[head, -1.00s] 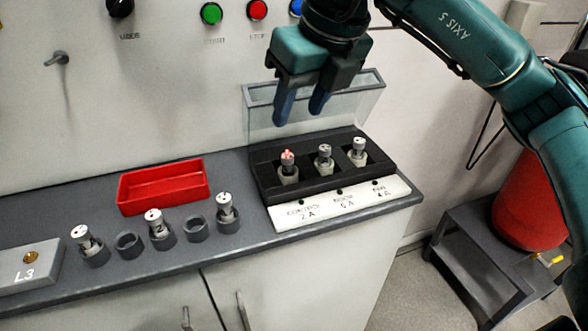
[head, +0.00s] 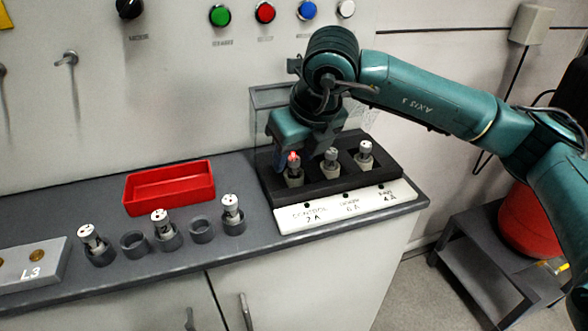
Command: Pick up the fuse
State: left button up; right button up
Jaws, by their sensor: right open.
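A black fuse block (head: 385,181) stands on the grey counter and holds three fuses. The left fuse (head: 293,169), in the slot labelled CONTROL, has a red-marked top. The middle fuse (head: 331,161) and the right fuse (head: 364,154) have plain grey tops. My right gripper (head: 291,160) is open and points down at the left fuse. One finger shows just left of and behind that fuse's top; the other finger is hard to make out. I cannot tell whether the fingers touch the fuse. My left gripper is not in view.
A clear raised cover (head: 265,98) stands behind the block, close to my right gripper. A red tray (head: 170,187) lies left of it. In front is a row of grey cups, some empty (head: 134,245), three holding fuses (head: 162,228). A grey L3 box (head: 32,262) is far left.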

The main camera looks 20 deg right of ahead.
jog(key=shift+f, duration=0.2)
jog(key=shift+c, duration=0.6)
grip_shut()
jog(key=shift+r, duration=0.1)
